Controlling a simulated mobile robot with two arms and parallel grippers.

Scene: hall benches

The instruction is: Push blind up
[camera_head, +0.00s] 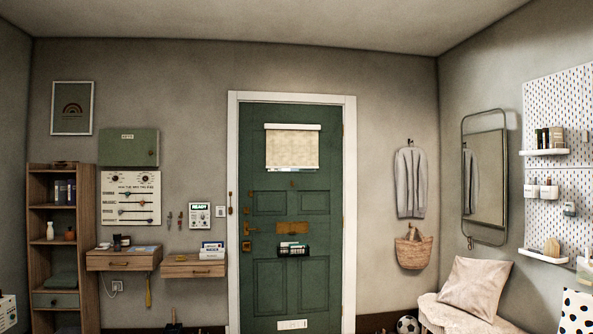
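The blind (292,150) is a cream roller blind on the upper part of the green door (292,225). A white roller case runs along its top. The blind hangs down over what looks like the door's window, and its lower edge sits above the upper door panels. A small brass item shows just below it. Neither of my grippers is in view.
The door is in the far wall with a white frame. Wooden drawer shelves (195,268) and a bookcase (62,245) stand left. A bench with a cushion (475,287), a ball (407,325) and a mirror (484,180) are right.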

